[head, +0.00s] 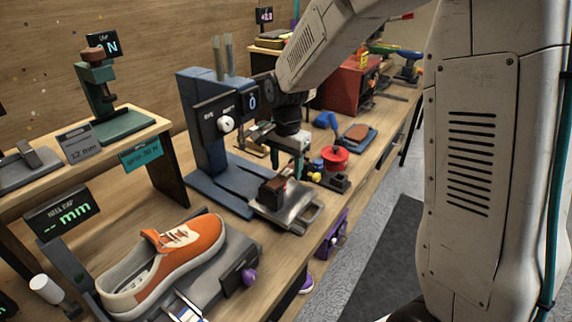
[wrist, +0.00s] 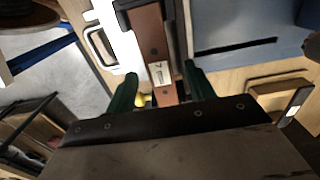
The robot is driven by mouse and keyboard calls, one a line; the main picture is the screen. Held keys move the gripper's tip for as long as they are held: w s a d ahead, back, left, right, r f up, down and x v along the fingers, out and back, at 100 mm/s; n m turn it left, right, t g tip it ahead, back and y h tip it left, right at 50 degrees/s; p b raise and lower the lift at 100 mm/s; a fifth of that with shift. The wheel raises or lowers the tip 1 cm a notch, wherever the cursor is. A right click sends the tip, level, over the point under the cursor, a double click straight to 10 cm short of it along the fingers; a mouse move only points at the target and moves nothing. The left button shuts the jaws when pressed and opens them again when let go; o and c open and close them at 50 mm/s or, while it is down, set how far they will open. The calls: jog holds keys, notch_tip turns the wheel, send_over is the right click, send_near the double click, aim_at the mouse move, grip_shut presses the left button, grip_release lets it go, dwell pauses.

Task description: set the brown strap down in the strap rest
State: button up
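A brown piece (wrist: 155,42), which looks like the strap, shows in the wrist view with a small pale label. Its far end sits in a dark bracket on a bright metal plate. In the head view, a dark brown block (head: 272,188) stands on the metal plate (head: 300,212), below my gripper (head: 287,156). My gripper's green fingers stand apart in the wrist view (wrist: 160,88), one on each side of the brown piece, with gaps beside it. The brown piece's near end is hidden behind my gripper's dark body. Which part is the strap rest is not clear.
A blue press (head: 220,140) stands left of the plate. An orange sneaker (head: 170,262) lies on a grey stand in front. A red disc (head: 334,157) and small parts sit to the right, close to my gripper. The bench's front edge is near the plate.

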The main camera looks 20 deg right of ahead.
aim_at(287, 173)
jog(key=shift+r, duration=0.15)
notch_tip(287, 173, up, 8)
jog(key=shift+f, duration=0.2)
dwell(0.6)
jog(key=s+d+r+n, duration=0.1)
jog(key=s+r+n, duration=0.1)
jog(key=s, duration=0.8)
jog(key=s+d+r+n+t, duration=0.1)
jog(key=s+n, duration=0.4)
jog(key=s, duration=0.5)
jog(key=s+d+r+n, duration=0.1)
jog(key=s+n, duration=0.3)
jog(key=s, duration=0.6)
jog(key=shift+r, duration=0.8)
